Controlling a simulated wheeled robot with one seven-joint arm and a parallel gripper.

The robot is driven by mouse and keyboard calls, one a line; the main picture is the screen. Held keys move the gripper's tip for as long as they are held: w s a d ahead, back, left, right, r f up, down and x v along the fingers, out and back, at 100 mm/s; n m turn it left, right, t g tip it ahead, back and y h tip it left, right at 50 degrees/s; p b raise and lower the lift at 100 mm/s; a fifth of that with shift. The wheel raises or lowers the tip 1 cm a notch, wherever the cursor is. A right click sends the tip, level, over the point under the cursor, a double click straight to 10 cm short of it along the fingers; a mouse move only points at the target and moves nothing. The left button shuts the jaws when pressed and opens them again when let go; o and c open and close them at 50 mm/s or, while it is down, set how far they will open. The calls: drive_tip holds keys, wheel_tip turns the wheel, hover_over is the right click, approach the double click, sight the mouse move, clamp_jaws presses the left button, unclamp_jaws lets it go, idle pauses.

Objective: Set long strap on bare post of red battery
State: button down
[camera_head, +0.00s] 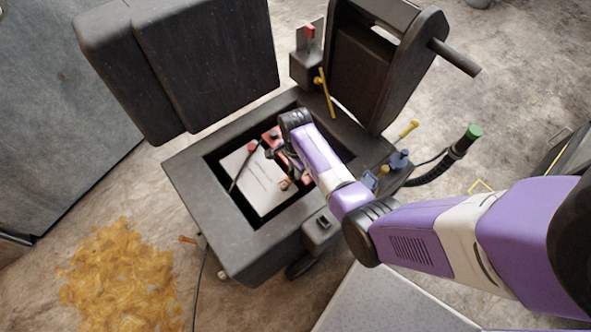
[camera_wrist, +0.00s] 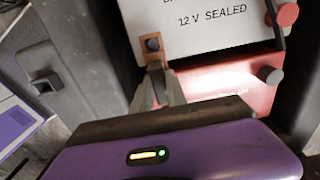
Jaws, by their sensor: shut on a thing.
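My gripper (camera_wrist: 157,88) is shut on a strap (camera_wrist: 153,44), a copper-brown piece with a dark hole or stud at its end. The strap's end reaches over the edge of the white-topped battery marked "12 V SEALED" (camera_wrist: 210,38); I cannot tell whether it touches. The red battery (camera_wrist: 225,80) lies beside the white one, partly hidden by my gripper. A bare grey post (camera_wrist: 270,75) stands at its right in the wrist view, apart from my fingers. In the head view my gripper (camera_head: 286,172) is down in the open compartment, covering part of the red battery (camera_head: 268,138).
A red cap (camera_wrist: 288,14) with a black cable sits beside the white battery. The compartment's dark rim (camera_head: 190,190) surrounds both batteries. A yellow lever (camera_head: 326,92) and blue and yellow knobs stand at its upper right. Straw-coloured litter (camera_head: 118,278) lies on the floor.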

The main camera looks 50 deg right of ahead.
drive_tip(key=shift+f+b, duration=0.85)
drive_tip(key=shift+f, duration=0.45)
drive_tip(key=c, duration=1.3)
unclamp_jaws()
drive_tip(key=shift+o, duration=0.2)
wheel_tip(320, 180, up, 8)
drive_tip(key=shift+f+p, duration=0.1)
drive_tip(key=shift+p, duration=0.3)
